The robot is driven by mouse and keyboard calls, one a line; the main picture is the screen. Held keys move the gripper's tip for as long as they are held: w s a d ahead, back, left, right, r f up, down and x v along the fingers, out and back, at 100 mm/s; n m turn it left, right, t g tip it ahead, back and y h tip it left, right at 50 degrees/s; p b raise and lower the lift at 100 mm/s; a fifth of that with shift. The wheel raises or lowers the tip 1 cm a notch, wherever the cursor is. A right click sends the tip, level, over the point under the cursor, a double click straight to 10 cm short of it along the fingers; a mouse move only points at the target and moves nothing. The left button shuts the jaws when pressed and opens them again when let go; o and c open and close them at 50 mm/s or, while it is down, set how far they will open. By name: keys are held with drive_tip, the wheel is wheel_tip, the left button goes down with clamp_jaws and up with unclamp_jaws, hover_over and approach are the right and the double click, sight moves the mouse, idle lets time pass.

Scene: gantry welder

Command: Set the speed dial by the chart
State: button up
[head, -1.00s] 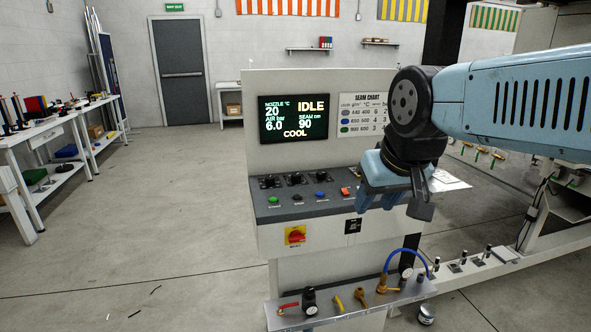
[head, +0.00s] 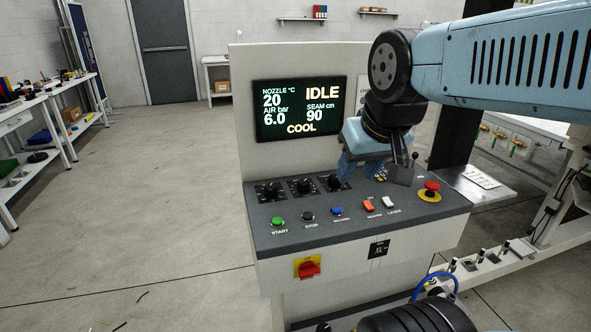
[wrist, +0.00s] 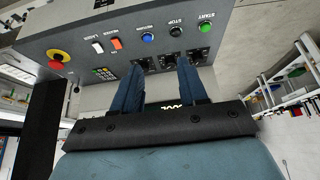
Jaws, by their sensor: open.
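Three black dials stand in a row at the back left of the sloped control panel (head: 375,222): a left dial (head: 270,190), a middle dial (head: 302,186) and a right dial (head: 333,182). Their labels are too small to read. The seam chart (head: 361,92) is almost wholly hidden behind my arm. My gripper (head: 352,172) is open over the panel's back edge, close to the right dial. In the wrist view, which shows the panel upside down, both blue fingers (wrist: 160,68) point at the dial row with nothing between them. I cannot tell whether they touch a dial.
A screen (head: 300,108) reads IDLE, 20, 6.0, 90 and COOL. Green START (head: 277,221), black STOP (head: 307,216) and blue (head: 337,211) buttons, two rocker switches (head: 378,205) and a red emergency stop (head: 431,190) crowd the panel. A red-yellow rotary switch (head: 309,268) is on the front.

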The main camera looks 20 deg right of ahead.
drive_tip(key=shift+w+a, duration=0.1)
drive_tip(key=shift+w, duration=0.1)
drive_tip(key=shift+o, duration=0.8)
drive_tip(key=shift+r, duration=0.1)
drive_tip(key=shift+o, duration=0.8)
drive_tip(key=shift+w+r, duration=0.1)
drive_tip(key=shift+w, duration=0.2)
drive_tip(key=shift+o, duration=0.5)
drive_tip(key=w+m+g, duration=0.2)
drive_tip(key=w+m, duration=0.6)
drive_tip(key=w, duration=0.5)
drive_tip(key=shift+w+r+m+g+y, duration=0.2)
drive_tip(key=shift+r+m+g+y, duration=0.1)
drive_tip(key=shift+r+g+y, duration=0.1)
drive_tip(key=m+g, duration=0.3)
drive_tip(key=m, duration=0.6)
hover_over(304, 181)
wheel_tip(304, 181, down, 7)
drive_tip(key=shift+h, duration=0.4)
wheel_tip(304, 181, down, 13)
drive_tip(key=shift+r, duration=0.1)
